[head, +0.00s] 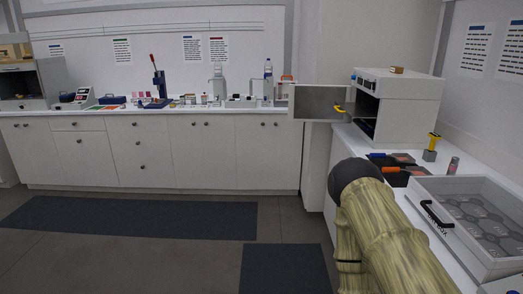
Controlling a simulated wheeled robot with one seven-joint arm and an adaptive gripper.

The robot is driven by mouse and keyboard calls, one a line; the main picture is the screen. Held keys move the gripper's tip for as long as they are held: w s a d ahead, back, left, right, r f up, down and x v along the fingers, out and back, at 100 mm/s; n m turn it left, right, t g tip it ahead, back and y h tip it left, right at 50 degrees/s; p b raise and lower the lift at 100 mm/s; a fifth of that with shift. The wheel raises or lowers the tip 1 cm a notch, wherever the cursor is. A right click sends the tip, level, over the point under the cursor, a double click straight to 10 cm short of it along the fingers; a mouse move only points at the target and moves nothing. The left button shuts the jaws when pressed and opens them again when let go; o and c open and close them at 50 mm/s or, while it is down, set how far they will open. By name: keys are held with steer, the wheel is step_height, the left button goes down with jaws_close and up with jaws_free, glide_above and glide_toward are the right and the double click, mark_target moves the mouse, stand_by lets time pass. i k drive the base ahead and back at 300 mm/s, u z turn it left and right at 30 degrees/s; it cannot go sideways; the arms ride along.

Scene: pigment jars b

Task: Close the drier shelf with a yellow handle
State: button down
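The drier (400,103) is a white box on the right-hand counter. Its front stands open, with a flat grey panel (315,103) swung out to the left. A yellow handle (340,109) shows at the panel's right end, near the drier's dark opening; I cannot tell exactly which part it is fixed to. The inside (365,107) is dark, and a shelf in it is hard to make out. My bamboo-patterned arm with a dark rounded joint reaches up from the bottom right, below the drier. My gripper is not visible.
A grey tray with a black handle (437,214) stands on the right counter (355,142). A yellow-topped tool (431,148), a small jar (453,165) and dark orange-edged items (392,178) lie between it and the drier. Dark mats (130,215) cover open floor at left.

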mark_target(354, 110)
steer(key=z, duration=0.3)
steer(key=i, duration=1.6)
steer(key=z, duration=0.35)
